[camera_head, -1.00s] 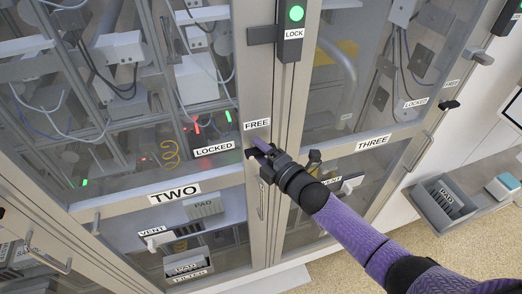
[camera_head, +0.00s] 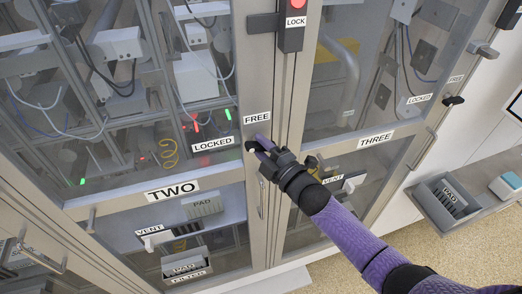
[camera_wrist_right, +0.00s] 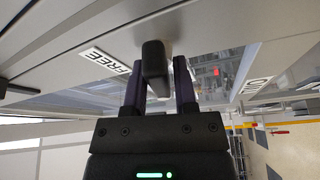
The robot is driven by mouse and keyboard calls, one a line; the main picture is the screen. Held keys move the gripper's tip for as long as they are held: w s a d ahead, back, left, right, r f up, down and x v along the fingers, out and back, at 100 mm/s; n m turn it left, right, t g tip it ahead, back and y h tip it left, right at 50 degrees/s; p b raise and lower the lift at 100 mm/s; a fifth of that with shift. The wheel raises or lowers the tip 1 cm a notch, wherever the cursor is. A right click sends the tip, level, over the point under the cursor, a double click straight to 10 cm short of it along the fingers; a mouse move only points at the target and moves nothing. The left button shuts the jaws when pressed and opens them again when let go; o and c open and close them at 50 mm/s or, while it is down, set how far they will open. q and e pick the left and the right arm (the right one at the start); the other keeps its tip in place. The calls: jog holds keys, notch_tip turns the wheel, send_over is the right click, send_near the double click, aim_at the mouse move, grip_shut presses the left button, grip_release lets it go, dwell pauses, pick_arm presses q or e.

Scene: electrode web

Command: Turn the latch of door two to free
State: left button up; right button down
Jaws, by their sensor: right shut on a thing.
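The black latch of door two (camera_head: 250,146) sits on the door frame, just below the FREE label (camera_head: 257,117) and right of the LOCKED label (camera_head: 213,144). My right gripper (camera_head: 262,145) is shut on it and partly hides it in the head view. In the right wrist view the black latch handle (camera_wrist_right: 154,62) stands between the two purple fingers of my right gripper (camera_wrist_right: 160,85), with the FREE label to its left. The exact angle of the latch is hard to tell. Door two (camera_head: 75,205) is closed. My left gripper is not in view.
A lock box (camera_head: 291,30) with a red lamp is above the latch. Door three (camera_head: 405,130) is to the right, with its own black latch (camera_head: 453,100). A vertical handle (camera_head: 261,199) is below my gripper. A grey bin (camera_head: 447,205) stands at the right.

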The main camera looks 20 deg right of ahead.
jog(key=m+b, duration=0.1)
jog(key=m, duration=0.1)
jog(key=m+t+b, duration=0.1)
jog(key=m, duration=0.1)
jog(key=shift+f+t+h, duration=0.2)
jog(key=shift+t+h, duration=0.1)
jog(key=shift+h, duration=0.1)
jog(key=m+t+h+b, duration=0.1)
jog(key=m, duration=0.3)
jog(key=shift+m+b, duration=0.35)
jog(key=shift+m, duration=0.05)
jog(key=m+h, duration=0.1)
jog(key=m, duration=0.1)
jog(key=m+t+h+b, duration=0.1)
jog(key=m, duration=0.2)
jog(key=shift+t+h, duration=0.3)
jog(key=shift+r+m+h, duration=0.1)
jog(key=shift+m+h, duration=1)
jog(key=shift+m, duration=1.8)
jog(key=c, duration=0.6)
grip_release()
jog(key=shift+s, duration=0.1)
